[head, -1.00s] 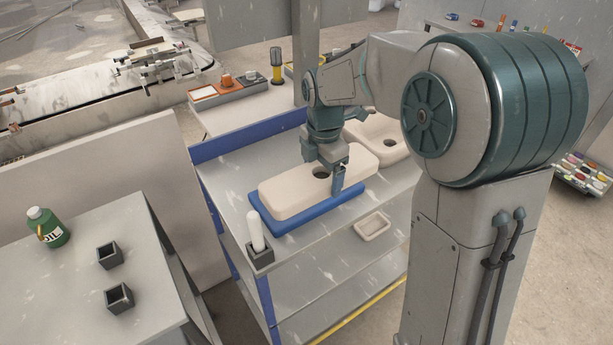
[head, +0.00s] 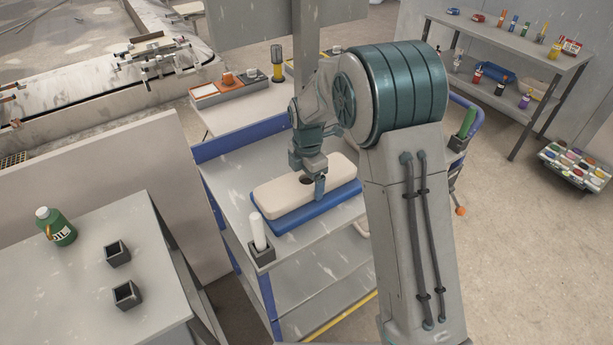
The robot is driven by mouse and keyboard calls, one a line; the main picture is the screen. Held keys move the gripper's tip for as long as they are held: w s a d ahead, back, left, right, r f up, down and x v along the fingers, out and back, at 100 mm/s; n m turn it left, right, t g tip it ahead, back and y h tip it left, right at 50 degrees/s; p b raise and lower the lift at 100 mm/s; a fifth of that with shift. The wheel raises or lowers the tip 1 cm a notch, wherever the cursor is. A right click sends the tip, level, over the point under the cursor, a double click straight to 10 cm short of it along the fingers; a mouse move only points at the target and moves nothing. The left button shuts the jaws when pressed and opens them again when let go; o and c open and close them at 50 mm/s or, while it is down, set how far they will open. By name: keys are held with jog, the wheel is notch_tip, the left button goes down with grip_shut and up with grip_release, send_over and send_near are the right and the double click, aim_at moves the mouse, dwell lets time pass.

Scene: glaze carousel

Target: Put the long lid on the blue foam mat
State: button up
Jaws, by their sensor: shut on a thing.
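The long lid (head: 275,193) is a cream, rounded slab with a dark round hole in its top. It lies level over the blue foam mat (head: 307,217), which shows along its front and right edges. I cannot tell whether the lid touches the mat or hangs just above it. My gripper (head: 314,181) points down at the lid's middle and is shut on it. One finger shows against the lid's front side; the other finger is hidden.
The mat lies on a grey cart with a blue rim (head: 228,145). A white cylinder in a dark square holder (head: 263,254) stands close to the mat's front left corner. My arm hides the cart's right part. A green oil bottle (head: 57,229) stands on the left table.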

aim_at(307, 184)
jog(key=shift+f, duration=0.1)
jog(key=o, duration=1.4)
jog(key=shift+c, duration=0.2)
jog(key=shift+s, duration=0.1)
notch_tip(307, 184, up, 12)
jog(key=b, duration=0.2)
jog(key=s+d+r+m, duration=0.4)
jog(key=s+d+m, duration=0.1)
jog(key=s+d+m+t, duration=0.1)
jog(key=s+d+m, duration=0.2)
jog(key=s+m, duration=0.3)
jog(key=s+d+m+t, duration=0.1)
jog(key=s+d+m, duration=0.3)
jog(key=s+m, duration=0.3)
jog(key=s+d+f+m+t, duration=0.1)
jog(key=s+d+m, duration=0.2)
jog(key=s+m, duration=0.3)
jog(key=shift+s+d+m+t, duration=0.3)
jog(key=shift+s+d+m, duration=0.1)
jog(key=shift+s, duration=0.7)
